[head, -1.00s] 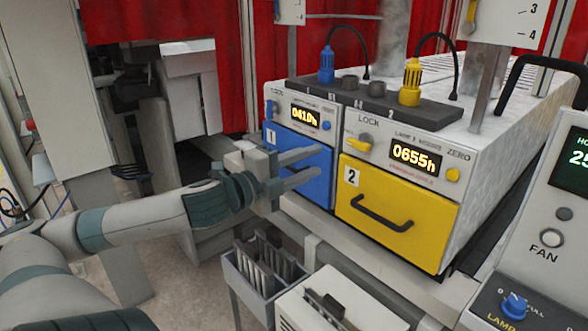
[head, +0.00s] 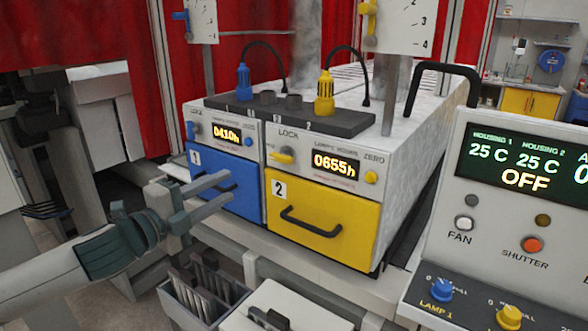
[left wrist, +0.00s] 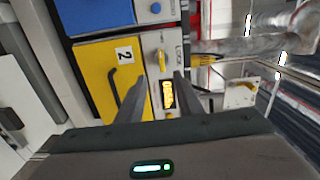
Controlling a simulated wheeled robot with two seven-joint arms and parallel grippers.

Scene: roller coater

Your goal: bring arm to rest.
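My left gripper (head: 207,200) is open and empty, in front of the blue drawer front (head: 243,183) marked 1, its fingers pointing right. In the left wrist view its two fingers (left wrist: 160,97) stand apart, with the yellow drawer front (left wrist: 92,75) marked 2 and its lit display beyond them. Whether the fingers touch the blue front cannot be told. The yellow drawer (head: 312,208) looks shut, with a dark handle. The displays read 0410h and 0655h. My right gripper is not in view.
A control panel (head: 520,200) reading OFF, with FAN and SHUTTER buttons, stands at the right. A blue plug (head: 243,82) and a yellow plug (head: 324,92) sit on top of the lamp units. A rack of metal strips (head: 200,290) and a pale box (head: 280,305) are below.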

